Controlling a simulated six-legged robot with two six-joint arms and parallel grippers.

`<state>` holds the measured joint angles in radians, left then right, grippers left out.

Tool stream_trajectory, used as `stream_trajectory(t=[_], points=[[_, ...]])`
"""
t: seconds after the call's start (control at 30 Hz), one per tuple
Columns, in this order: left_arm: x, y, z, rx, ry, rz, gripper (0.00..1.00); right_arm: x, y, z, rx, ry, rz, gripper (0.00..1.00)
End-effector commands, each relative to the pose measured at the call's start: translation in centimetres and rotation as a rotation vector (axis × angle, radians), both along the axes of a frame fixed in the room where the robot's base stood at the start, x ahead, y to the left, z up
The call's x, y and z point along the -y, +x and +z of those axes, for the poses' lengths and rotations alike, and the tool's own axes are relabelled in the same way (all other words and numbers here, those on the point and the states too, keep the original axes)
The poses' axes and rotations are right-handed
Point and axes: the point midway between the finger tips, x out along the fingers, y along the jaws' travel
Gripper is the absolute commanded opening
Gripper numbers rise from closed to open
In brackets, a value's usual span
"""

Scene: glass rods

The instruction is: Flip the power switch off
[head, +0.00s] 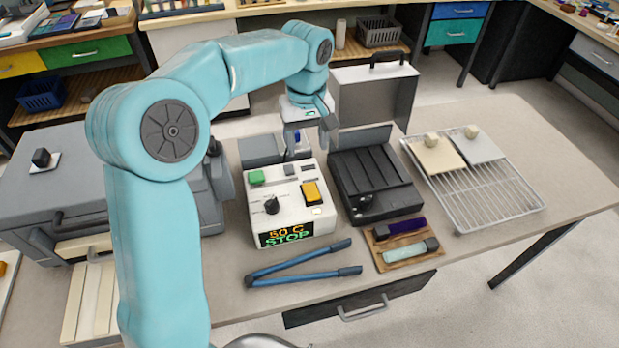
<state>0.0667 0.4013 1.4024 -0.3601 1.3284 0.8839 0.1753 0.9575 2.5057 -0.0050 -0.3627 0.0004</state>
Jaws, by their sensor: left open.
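No label shows which one is the power switch, and the rocker's position is too small to tell. My left gripper (307,149) is open, pointing down above the box's back edge. A small blue part (297,136) shows by its fingers; I cannot tell whether they touch it. My right gripper is not in view.
A dark ribbed unit (372,180) stands right of the box, with an open case (372,98) behind. A wire rack (487,196) is farther right. A grey machine (90,185) fills the left.

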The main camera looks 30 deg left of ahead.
Motion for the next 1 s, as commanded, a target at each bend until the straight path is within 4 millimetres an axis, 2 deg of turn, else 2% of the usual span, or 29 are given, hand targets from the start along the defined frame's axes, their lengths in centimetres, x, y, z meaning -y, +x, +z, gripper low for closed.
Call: stream_trajectory(t=[0.1,0.3,0.5,0.7,0.97,1.0], points=[[0.0,-0.2,-3.1,-0.008,0.0,-0.002,0.62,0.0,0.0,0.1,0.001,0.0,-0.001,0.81],[0.0,-0.2,-7.7,-0.006,-0.001,0.0,0.62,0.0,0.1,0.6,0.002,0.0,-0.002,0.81],[0.0,0.0,-11.5,-0.005,-0.001,-0.001,0.62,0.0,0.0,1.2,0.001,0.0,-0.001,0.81],[0.0,0.3,-13.2,-0.002,0.001,-0.001,0.62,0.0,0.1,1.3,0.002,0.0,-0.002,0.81],[0.0,0.4,-13.5,-0.001,0.001,-0.001,0.62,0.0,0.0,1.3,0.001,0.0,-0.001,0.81],[0.0,0.4,-13.4,-0.001,0.001,-0.001,0.58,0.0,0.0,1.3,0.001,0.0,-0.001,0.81]])
